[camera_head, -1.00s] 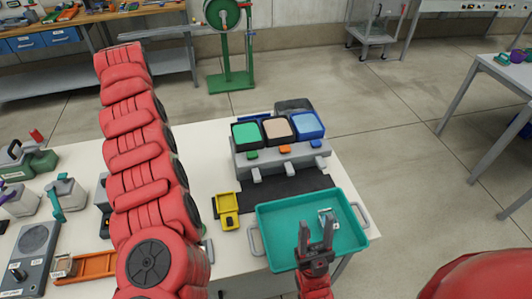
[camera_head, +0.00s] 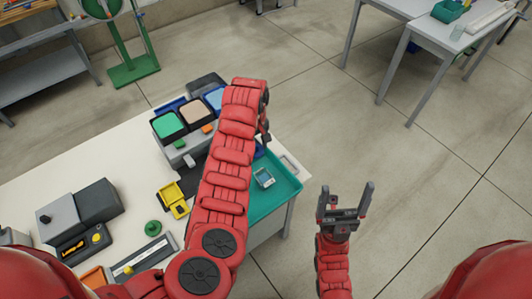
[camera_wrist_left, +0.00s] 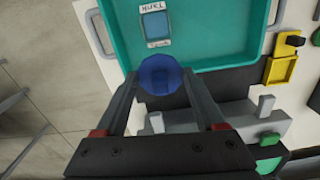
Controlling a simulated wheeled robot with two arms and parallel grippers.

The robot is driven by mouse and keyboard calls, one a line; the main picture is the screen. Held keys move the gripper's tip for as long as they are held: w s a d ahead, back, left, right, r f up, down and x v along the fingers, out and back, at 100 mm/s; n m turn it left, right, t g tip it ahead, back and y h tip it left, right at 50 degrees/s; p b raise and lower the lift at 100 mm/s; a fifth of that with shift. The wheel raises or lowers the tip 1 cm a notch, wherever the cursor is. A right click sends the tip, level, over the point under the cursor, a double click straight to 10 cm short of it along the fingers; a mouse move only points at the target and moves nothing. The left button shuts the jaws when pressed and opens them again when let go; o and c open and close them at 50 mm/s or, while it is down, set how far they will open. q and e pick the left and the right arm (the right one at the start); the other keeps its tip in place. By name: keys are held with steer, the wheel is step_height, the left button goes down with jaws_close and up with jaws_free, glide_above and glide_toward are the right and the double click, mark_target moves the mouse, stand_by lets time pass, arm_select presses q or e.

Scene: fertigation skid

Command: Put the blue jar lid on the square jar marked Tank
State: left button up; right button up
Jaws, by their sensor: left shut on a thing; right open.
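My right gripper (camera_head: 345,207) is open and empty, right of the table.
The teal tray (camera_head: 262,207) sits at the table's right end. Behind it, a grey stand (camera_head: 178,157) carries green, beige and blue square containers. A yellow holder (camera_head: 174,197) lies left of the tray. Open floor is to the right.

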mark_target(264, 170)
arm_select(q)
steer(key=shift+n, duration=0.5)
steer(key=shift+s+d+f+b, duration=0.4)
steer(key=shift+s+f, duration=0.25)
steer(key=shift+f, duration=0.75)
steer(key=shift+s+d+f+b, duration=0.4)
steer(key=shift+s+f, duration=0.3)
steer(key=shift+f, duration=0.65)
steer(key=shift+s+d+f+b, duration=0.3)
steer(key=shift+s+d+f, duration=0.3)
steer(key=shift+f, duration=0.8)
steer(key=shift+a, duration=0.1)
steer(key=o, duration=1.3)
steer(key=shift+r, duration=0.15)
